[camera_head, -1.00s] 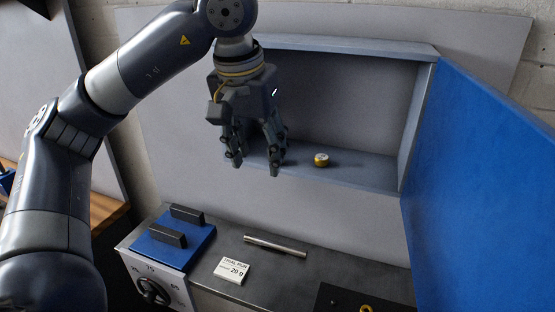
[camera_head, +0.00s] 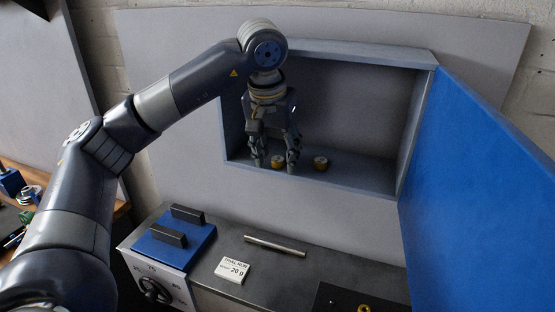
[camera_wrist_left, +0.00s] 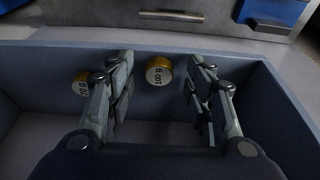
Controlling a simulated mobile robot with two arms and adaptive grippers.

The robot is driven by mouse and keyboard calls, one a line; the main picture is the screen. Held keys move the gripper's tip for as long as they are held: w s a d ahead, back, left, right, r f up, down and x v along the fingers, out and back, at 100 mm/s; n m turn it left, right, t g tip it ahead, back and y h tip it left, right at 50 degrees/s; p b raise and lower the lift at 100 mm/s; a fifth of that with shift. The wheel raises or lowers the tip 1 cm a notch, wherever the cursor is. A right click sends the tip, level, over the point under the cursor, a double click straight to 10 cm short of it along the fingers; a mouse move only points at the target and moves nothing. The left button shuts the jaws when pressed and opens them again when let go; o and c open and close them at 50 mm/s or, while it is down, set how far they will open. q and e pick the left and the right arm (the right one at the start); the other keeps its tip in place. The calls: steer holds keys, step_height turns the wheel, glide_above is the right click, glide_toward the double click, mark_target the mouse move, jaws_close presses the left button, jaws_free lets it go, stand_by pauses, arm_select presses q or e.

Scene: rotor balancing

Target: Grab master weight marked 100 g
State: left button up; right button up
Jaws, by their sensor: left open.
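The weight marked 100 g (camera_wrist_left: 158,72) is a small yellow-sided disc with a white labelled top, standing on the floor of the open wall cabinet. It also shows in the head view (camera_head: 278,161), partly hidden by a finger. My left gripper (camera_head: 274,166) is inside the cabinet, pointing down above that weight. In the left wrist view the left gripper (camera_wrist_left: 160,66) is open, with the 100 g weight showing in the gap between its fingers; I see no contact. A second similar weight (camera_head: 320,162) stands to the right; its label (camera_wrist_left: 80,87) seems to read 70 g. My right gripper is not in view.
The cabinet (camera_head: 360,184) has side walls and a top close around the left gripper. Its blue door (camera_head: 480,190) stands open at the right. Below, the bench holds a blue-topped device (camera_head: 160,250), a metal rod (camera_head: 275,246) and a 20 g card (camera_head: 233,270).

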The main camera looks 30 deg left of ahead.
arm_select(q)
steer(key=shift+d, duration=0.1)
steer(key=shift+c, duration=1.1)
jaws_close()
steer(key=shift+r, duration=0.1)
